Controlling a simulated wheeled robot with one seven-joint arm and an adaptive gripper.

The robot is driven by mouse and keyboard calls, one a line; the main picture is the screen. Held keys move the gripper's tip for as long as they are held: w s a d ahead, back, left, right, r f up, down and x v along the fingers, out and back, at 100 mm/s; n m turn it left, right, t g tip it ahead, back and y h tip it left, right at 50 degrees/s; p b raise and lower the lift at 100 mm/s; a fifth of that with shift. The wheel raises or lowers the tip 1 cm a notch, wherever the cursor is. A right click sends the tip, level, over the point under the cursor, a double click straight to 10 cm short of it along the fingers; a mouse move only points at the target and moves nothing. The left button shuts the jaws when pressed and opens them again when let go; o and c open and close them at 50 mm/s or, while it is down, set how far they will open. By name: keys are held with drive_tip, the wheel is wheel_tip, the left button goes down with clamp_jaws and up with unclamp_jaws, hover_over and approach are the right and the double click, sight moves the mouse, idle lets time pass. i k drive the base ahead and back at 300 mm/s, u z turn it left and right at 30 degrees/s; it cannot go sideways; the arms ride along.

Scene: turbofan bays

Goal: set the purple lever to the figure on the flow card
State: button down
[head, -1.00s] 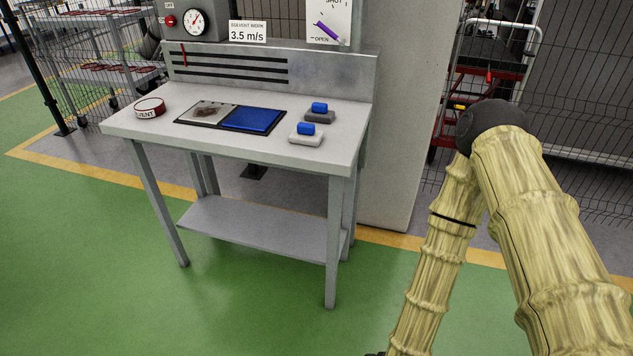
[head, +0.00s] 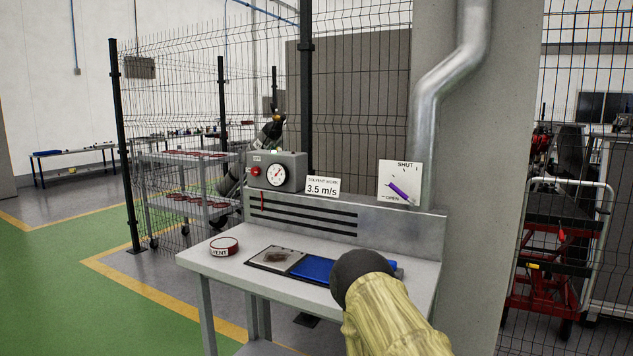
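The purple lever (head: 399,192) sits on a white plate (head: 391,171) above the back panel of the bench. The plate reads SHUT at the top and OPEN at the lower left. The lever slants from upper left to lower right; I cannot tell which end is the pivot. The flow card (head: 322,187) stands left of the plate and reads "SOLVENT WORK 3.5 m/s". A round dial (head: 276,175) with a needle is on a grey box further left; its figures are too small to read. My gripper is out of view; only part of my arm shows in front of the bench.
The bench (head: 225,262) holds a red-and-white VENT ring (head: 224,246) and a blue pad (head: 314,269). A red button (head: 255,171) is on the dial's box. A pillar (head: 478,245) and a pipe (head: 428,120) rise at the right. Wire fencing stands behind.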

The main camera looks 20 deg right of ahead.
sight(398, 191)
drive_tip(key=u, duration=0.9)
drive_tip(key=i, duration=2.05)
drive_tip(key=z, duration=2.4)
